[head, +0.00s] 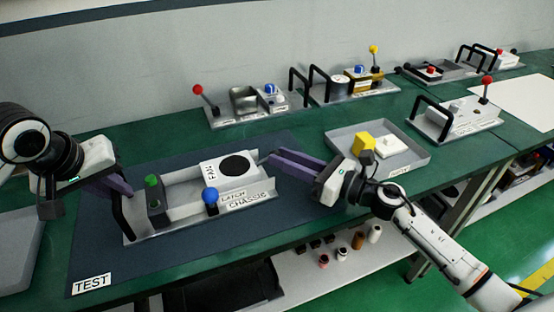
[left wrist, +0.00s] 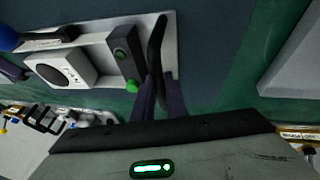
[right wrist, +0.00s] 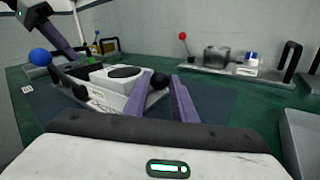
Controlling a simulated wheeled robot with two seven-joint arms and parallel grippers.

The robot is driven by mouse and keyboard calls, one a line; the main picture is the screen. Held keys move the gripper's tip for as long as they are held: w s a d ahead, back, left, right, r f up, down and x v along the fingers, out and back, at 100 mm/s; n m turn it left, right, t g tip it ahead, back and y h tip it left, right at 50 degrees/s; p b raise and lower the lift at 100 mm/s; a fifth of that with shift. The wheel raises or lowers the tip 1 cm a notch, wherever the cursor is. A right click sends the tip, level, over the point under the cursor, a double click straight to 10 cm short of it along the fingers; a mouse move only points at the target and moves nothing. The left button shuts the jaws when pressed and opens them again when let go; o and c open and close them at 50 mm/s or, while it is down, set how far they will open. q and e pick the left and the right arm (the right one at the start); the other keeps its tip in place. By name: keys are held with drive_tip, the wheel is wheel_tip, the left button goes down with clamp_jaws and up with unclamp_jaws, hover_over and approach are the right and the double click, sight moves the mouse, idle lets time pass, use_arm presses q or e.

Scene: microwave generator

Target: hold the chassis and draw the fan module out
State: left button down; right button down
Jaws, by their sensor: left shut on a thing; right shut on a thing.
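The grey chassis (head: 180,225) lies on a dark mat, with a black handle at its left end and a block with a green knob (head: 151,181) beside it. My left gripper (head: 118,190) is shut on the black handle (left wrist: 156,50). The white fan module (head: 231,167) with a black round grille sits at the chassis's right part, with an open grey bay between it and the green-knob block. A blue latch knob (head: 210,196) stands at the front edge. My right gripper (head: 272,160) is shut on the fan module's black end knob (right wrist: 160,80); its fingers partly hide the hold.
A grey tray (head: 415,160) with a yellow block and a white part stands to the right. Several other units with handles and coloured knobs line the back of the green bench (head: 310,125). Another grey tray (head: 18,250) is at the left.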

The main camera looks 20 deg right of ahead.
use_arm(q)
drive_tip(key=shift+s+a+f, duration=0.1)
drive_tip(key=shift+a+f, duration=0.15)
drive_tip(key=shift+f, duration=0.15)
use_arm(e)
drive_tip(key=c, duration=1.5)
unclamp_jaws()
drive_tip(key=shift+w+d+f, duration=0.1)
drive_tip(key=shift+d+f, duration=0.05)
drive_tip(key=shift+d, duration=0.35)
drive_tip(key=shift+o, duration=0.2)
drive_tip(key=shift+a, duration=0.1)
drive_tip(key=v, duration=1.2)
use_arm(q)
drive_tip(key=c, duration=2.1)
unclamp_jaws()
drive_tip(key=o, duration=0.4)
use_arm(e)
drive_tip(key=shift+a, duration=0.15)
use_arm(q)
drive_tip(key=shift+r, duration=0.15)
drive_tip(key=shift+d, duration=0.1)
